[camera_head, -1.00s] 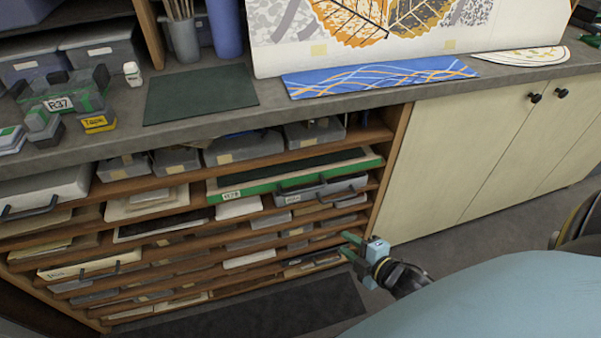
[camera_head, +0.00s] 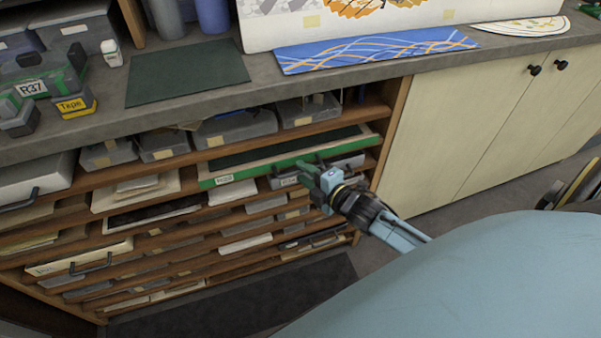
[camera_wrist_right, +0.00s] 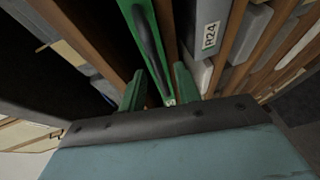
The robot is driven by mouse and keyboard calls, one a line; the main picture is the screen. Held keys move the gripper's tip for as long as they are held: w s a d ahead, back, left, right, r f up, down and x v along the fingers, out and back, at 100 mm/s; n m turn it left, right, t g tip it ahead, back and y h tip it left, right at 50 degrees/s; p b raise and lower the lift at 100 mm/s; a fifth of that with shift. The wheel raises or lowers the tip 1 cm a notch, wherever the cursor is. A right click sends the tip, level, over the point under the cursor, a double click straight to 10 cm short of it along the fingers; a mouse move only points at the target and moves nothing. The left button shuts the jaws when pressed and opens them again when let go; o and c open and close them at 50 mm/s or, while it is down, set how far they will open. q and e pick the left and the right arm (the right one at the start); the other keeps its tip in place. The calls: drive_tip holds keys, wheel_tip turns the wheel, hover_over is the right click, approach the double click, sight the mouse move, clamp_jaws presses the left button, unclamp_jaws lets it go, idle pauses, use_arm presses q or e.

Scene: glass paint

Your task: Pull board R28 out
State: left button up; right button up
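Board R28 (camera_head: 250,173), with a green front edge and a white label at its left end, lies flat in an upper slot of the wooden rack. Its green front with a dark handle also shows in the right wrist view (camera_wrist_right: 142,18). My right gripper (camera_head: 308,170) is in front of the right part of that edge in the head view. In the wrist view its two green fingers (camera_wrist_right: 158,85) stand apart, with the board's green edge showing between them. Whether they touch it I cannot tell. My left gripper is not in view.
A grey piece labelled R24 (camera_wrist_right: 212,38) sits close beside the board in the wrist view. The countertop (camera_head: 185,118) overhangs the rack, which holds several other boards and trays. Cream cabinet doors (camera_head: 455,130) stand to the right. A dark mat (camera_head: 240,295) lies on the floor.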

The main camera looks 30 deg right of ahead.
drive_tip(key=shift+x, duration=1.05)
clamp_jaws()
